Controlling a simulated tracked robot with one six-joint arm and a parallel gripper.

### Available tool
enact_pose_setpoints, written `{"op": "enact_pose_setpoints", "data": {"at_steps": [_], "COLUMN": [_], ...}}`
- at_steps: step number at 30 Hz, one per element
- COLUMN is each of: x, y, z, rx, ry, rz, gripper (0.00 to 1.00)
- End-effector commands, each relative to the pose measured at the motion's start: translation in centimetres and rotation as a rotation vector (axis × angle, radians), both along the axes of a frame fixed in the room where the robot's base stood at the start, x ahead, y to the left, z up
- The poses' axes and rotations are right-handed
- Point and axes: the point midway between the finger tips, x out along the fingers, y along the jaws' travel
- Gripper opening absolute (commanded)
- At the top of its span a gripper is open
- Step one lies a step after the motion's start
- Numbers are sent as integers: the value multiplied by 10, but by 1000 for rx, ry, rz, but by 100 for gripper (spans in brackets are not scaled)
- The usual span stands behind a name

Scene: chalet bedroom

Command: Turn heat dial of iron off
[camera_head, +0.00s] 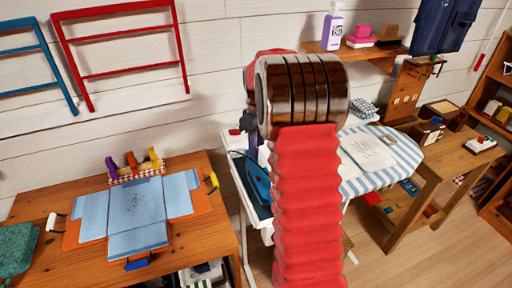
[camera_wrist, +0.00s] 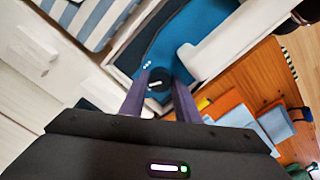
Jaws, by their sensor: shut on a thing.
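The blue iron (camera_head: 259,178) rests at the left end of the ironing board, partly hidden behind my red-sleeved arm in the head view. In the wrist view the iron (camera_wrist: 195,30) shows as a blue body with a dark part beside it. Its dark round heat dial (camera_wrist: 158,82), with a pale mark, sits between the tips of my gripper (camera_wrist: 160,84). The two purple-grey fingers are shut on the dial. The head view does not show the dial clearly.
The ironing board (camera_head: 405,152) has a striped cover and a pale cloth on it. A wooden table (camera_head: 190,170) at left bears a blue and orange folding board (camera_head: 135,210). A workbench (camera_head: 462,165) stands at right. Bare floor (camera_head: 385,268) shows at lower right.

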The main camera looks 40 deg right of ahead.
Motion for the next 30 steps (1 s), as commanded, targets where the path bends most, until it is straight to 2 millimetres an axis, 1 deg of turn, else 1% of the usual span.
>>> {"op": "enact_pose_setpoints", "data": {"at_steps": [9, 15, 22, 30], "x": [1, 1, 1, 0], "y": [0, 0, 0, 0], "z": [1, 1, 1, 1], "rx": [-1, -1, -1, -1], "ry": [-3, -3, -2, -2], "rz": [289, 430, 522, 548], "gripper": [6, 6, 6, 6]}}
